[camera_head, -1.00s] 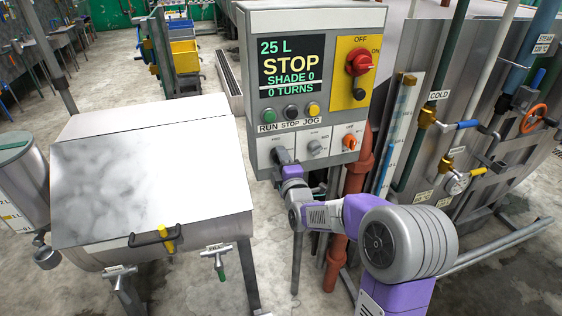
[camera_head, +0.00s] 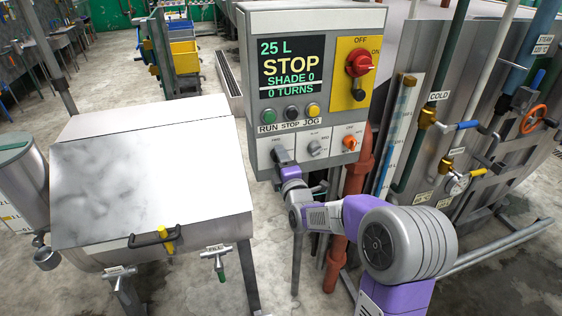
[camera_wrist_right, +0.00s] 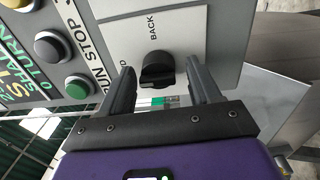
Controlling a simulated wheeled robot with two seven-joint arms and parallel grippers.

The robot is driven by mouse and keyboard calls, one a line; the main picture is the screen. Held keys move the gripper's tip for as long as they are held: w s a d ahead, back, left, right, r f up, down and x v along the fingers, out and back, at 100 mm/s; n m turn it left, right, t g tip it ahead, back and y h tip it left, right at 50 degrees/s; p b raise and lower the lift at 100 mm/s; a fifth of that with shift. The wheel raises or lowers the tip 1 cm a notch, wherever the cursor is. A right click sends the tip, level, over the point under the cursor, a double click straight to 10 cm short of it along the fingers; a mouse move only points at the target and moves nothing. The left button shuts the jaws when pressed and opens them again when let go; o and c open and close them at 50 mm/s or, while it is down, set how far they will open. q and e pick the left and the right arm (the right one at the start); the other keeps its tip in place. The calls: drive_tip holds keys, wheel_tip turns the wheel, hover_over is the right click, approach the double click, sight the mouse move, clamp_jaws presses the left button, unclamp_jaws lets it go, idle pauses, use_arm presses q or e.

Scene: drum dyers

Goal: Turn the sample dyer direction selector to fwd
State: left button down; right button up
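The sample dyer control panel (camera_head: 305,95) shows STOP, SHADE 0 and 0 TURNS in the head view. Its direction selector, a black knob (camera_wrist_right: 157,70), sits on a white plate with the word BACK beside it in the right wrist view. My right gripper (camera_wrist_right: 161,72) is open, with one finger on each side of the knob. Gaps show between the fingers and the knob. In the head view my right gripper (camera_head: 282,156) is at the panel's lower left and mostly hides the knob. My left gripper is not in view.
Just above are the green, black and yellow buttons (camera_head: 291,112). To the right are a grey knob (camera_head: 314,149) and an orange knob (camera_head: 350,142). The red switch (camera_head: 359,64) is higher up. A steel dyer drum (camera_head: 150,180) stands left, red pipes (camera_head: 356,175) right.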

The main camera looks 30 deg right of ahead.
drive_tip(key=shift+s, duration=0.1)
drive_tip(key=v, duration=0.7)
drive_tip(key=shift+s, duration=0.2)
idle(0.5)
drive_tip(key=s+a+f+m+g+y, duration=0.15)
drive_tip(key=a+f+m+g, duration=0.3)
drive_tip(key=f, duration=0.85)
drive_tip(key=s+a+f+m+g+y, duration=0.1)
drive_tip(key=a+f+m+g+y, duration=0.35)
drive_tip(key=f, duration=0.85)
drive_tip(key=s+a+f+m+g+y, duration=0.1)
drive_tip(key=s+a+f+m+g, duration=0.3)
drive_tip(key=s+a+f, duration=0.3)
drive_tip(key=s+a+f+m+g+y, duration=0.1)
drive_tip(key=s+a+f+m+g, duration=0.3)
drive_tip(key=s+a+f, duration=0.3)
drive_tip(key=s+f+m, duration=0.1)
drive_tip(key=s+f, duration=0.2)
drive_tip(key=s, duration=0.3)
drive_tip(key=shift+a+f, duration=0.2)
drive_tip(key=shift+a, duration=0.05)
drive_tip(key=shift+s, duration=0.1)
